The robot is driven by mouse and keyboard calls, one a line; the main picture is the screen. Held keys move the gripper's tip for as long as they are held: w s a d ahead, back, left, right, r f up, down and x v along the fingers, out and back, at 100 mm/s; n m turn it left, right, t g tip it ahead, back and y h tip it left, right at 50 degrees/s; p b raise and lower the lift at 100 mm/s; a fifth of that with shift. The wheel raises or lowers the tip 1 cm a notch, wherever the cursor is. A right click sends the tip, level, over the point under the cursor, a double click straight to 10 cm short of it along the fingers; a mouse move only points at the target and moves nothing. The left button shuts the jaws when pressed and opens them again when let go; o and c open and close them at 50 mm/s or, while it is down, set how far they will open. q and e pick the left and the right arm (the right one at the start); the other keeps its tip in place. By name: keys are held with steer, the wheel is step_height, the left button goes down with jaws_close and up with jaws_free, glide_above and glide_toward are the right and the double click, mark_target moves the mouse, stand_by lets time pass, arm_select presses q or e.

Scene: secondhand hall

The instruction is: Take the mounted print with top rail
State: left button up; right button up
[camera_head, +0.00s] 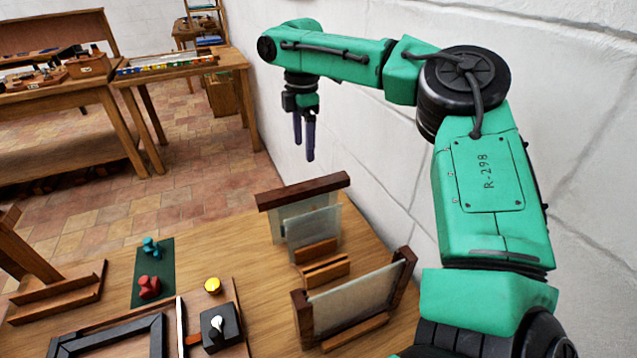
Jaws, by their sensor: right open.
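The mounted print with top rail (313,224) stands upright on the wooden table near the wall, a pale panel with a dark wooden rail (303,191) along its top. Its lower part is partly hidden by small wooden blocks in front. My right gripper (304,148) hangs with its dark fingers pointing down, open and empty. In the picture it shows just above the rail, apart from it; the exact distance in depth is hard to tell. My left gripper is not in view.
A second pale panel (352,302) with dark side posts stands nearer on the same table (215,245). A green mat (153,262) with red and teal pieces, a yellow disc (213,285), a black knob box (219,327) and a dark frame (108,340) lie left. A white wall borders the right.

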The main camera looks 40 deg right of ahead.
glide_above(303, 186)
steer(key=a, duration=0.1)
steer(key=f, duration=0.4)
steer(key=shift+s+f, duration=0.2)
steer(key=f, duration=0.3)
steer(key=shift+w+d+f, duration=0.1)
steer(key=shift+w+d, duration=0.25)
steer(key=f, duration=0.1)
steer(key=f+p, duration=0.1)
steer(key=f, duration=0.3)
steer(key=shift+s, duration=0.25)
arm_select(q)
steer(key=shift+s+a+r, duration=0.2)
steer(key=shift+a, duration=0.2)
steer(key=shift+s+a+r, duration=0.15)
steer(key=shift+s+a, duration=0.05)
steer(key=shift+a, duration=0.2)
arm_select(e)
steer(key=shift+w+d+f, duration=0.1)
steer(key=shift+f, duration=0.05)
jaws_close()
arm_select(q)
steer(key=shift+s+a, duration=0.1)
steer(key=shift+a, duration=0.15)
